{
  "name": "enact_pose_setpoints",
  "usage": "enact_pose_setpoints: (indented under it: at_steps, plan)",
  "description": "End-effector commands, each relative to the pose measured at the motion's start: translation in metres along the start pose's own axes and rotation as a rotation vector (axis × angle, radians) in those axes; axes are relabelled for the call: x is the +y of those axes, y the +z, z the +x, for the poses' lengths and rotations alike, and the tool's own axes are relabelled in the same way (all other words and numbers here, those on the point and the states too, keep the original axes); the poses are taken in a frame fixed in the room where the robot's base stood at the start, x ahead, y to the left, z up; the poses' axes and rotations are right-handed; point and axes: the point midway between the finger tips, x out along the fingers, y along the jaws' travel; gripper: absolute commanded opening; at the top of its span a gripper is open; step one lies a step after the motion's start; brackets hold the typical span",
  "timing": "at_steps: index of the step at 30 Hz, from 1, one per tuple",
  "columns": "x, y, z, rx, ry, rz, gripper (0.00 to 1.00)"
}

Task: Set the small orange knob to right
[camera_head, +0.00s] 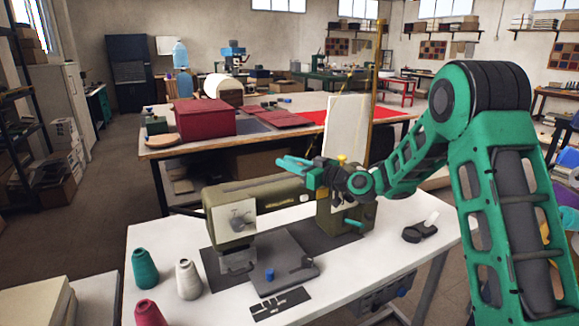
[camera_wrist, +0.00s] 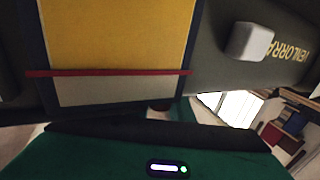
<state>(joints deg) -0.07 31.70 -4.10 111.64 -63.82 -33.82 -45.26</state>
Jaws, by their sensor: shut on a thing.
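An olive-green machine (camera_head: 285,193) stands on the white table, with a boxy head at its left and a pillar at its right. A small yellow-orange knob (camera_head: 341,159) shows above the machine, just behind my wrist. My gripper (camera_head: 290,163) is over the machine's upper part, its turquoise fingers pointing left. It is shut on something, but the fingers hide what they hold. In the wrist view, the dark machine body (camera_wrist: 225,70) carries pale yellow lettering and a rounded grey knob (camera_wrist: 250,41). A yellow panel (camera_wrist: 115,35) with a red strip fills the upper left.
Teal, white and red thread cones (camera_head: 188,279) stand at the table's left. A black tool (camera_head: 413,234) lies at the right. A red box (camera_head: 204,119) stands on the table behind.

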Motion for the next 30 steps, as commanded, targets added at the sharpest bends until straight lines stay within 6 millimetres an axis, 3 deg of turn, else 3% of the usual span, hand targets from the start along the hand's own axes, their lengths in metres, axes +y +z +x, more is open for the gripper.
enact_pose_setpoints:
  at_steps: [11,12,14,15,25,30]
  plan:
    - [0.001,0.003,-0.002,-0.007,0.0,0.004,0.0]
    - [0.001,0.004,-0.002,-0.007,0.0,0.004,0.22]
    - [0.001,0.003,-0.002,-0.007,0.001,0.004,0.36]
    - [0.001,0.003,-0.001,-0.006,0.0,0.004,0.39]
    - [-0.005,0.002,0.0,-0.004,-0.008,0.003,0.39]
    - [-0.005,0.002,-0.019,-0.004,-0.006,0.004,0.39]
